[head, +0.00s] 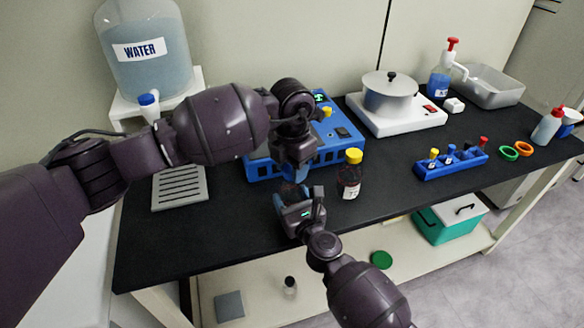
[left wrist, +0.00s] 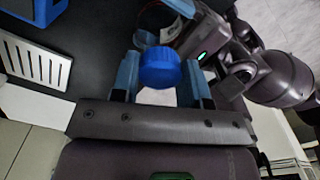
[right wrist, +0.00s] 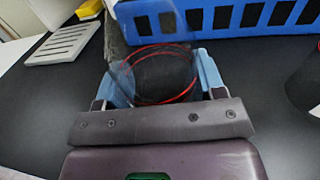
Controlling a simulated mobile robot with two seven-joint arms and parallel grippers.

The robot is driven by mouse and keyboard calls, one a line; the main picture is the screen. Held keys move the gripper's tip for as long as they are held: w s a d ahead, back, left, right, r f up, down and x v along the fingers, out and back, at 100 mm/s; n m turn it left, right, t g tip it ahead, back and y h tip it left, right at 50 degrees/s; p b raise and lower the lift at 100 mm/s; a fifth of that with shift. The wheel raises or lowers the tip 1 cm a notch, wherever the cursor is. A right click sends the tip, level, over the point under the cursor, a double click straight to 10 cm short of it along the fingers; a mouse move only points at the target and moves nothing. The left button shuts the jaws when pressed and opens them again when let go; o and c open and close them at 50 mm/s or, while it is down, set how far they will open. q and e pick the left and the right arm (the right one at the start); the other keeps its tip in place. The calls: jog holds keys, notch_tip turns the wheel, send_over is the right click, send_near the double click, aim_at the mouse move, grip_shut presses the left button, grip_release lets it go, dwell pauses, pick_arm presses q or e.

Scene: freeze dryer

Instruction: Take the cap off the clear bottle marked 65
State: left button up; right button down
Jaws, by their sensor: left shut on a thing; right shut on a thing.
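My left gripper (head: 297,172) is above the right one, over the front part of the bench. In the left wrist view its blue fingers are shut on a round blue cap (left wrist: 160,68). My right gripper (head: 303,205) comes from below and is shut on a clear bottle (head: 287,190). In the right wrist view the see-through bottle (right wrist: 160,60) with red rings stands between the fingers. No number on it can be read. The cap is hidden in the head view, and I cannot tell whether it touches the bottle.
A grey slotted tray (head: 180,188) lies left. A blue tube rack (head: 450,162) is farther right, with clear black bench between.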

pick_arm(q)
jog(key=shift+r, duration=0.6)
jog(key=shift+r, duration=0.25)
jog(key=shift+r, duration=2)
pick_arm(e)
jog(key=shift+c, duration=0.7)
grip_release()
